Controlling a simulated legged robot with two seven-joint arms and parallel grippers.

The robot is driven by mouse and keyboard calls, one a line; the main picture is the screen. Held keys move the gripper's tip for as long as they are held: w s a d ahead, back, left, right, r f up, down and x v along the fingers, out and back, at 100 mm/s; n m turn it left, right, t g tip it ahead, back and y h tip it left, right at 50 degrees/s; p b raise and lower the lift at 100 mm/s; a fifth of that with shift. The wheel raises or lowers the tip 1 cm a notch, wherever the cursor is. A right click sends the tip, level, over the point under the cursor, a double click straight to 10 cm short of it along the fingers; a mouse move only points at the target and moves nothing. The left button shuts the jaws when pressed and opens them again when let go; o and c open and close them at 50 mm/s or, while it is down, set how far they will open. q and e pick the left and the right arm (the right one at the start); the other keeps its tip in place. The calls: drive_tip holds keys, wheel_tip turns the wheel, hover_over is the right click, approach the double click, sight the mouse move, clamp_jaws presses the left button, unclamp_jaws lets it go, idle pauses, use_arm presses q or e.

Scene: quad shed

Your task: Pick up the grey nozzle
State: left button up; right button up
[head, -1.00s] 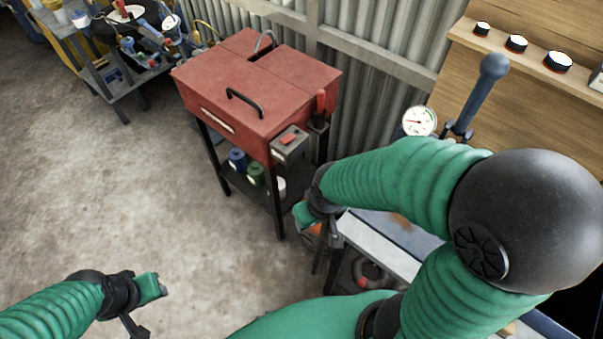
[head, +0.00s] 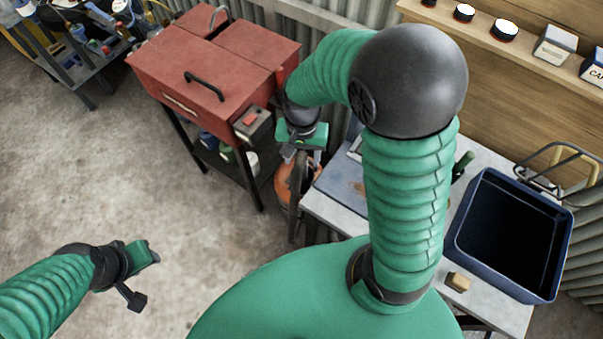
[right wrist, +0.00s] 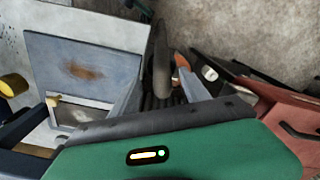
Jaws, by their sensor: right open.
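I cannot make out a grey nozzle for certain in either view. My right gripper (head: 296,195) is open and points down beside the left end of the workbench (head: 325,212), near the red cabinet. In the right wrist view its dark fingers (right wrist: 172,85) show above the green wrist casing, with no clearly held object between them. My left gripper (head: 142,277) is low at the left, over bare floor and away from the bench. My right arm hides part of the bench top.
A red cabinet (head: 205,75) on a dark stand is left of my right gripper. An orange round object (head: 283,187) is low behind the gripper. A deep blue bin (head: 553,262) and a small tan block (head: 457,282) are on the bench.

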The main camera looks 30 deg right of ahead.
sight(302, 158)
drive_tip(key=f, duration=0.1)
drive_tip(key=w+d+f, duration=0.1)
drive_tip(key=f, duration=0.1)
drive_tip(key=shift+w, duration=0.15)
drive_tip(key=f, duration=0.3)
drive_tip(key=shift+s+f, duration=0.25)
drive_tip(key=shift+f, duration=0.05)
drive_tip(key=shift+a+f, duration=0.2)
drive_tip(key=shift+f, duration=0.1)
drive_tip(key=shift+w+a, duration=0.1)
drive_tip(key=shift+w, duration=0.1)
drive_tip(key=shift+s+d+f, duration=0.1)
drive_tip(key=shift+d, duration=0.3)
drive_tip(key=c, duration=0.9)
drive_tip(key=shift+c, duration=1.1)
drive_tip(key=shift+a, duration=0.15)
clamp_jaws()
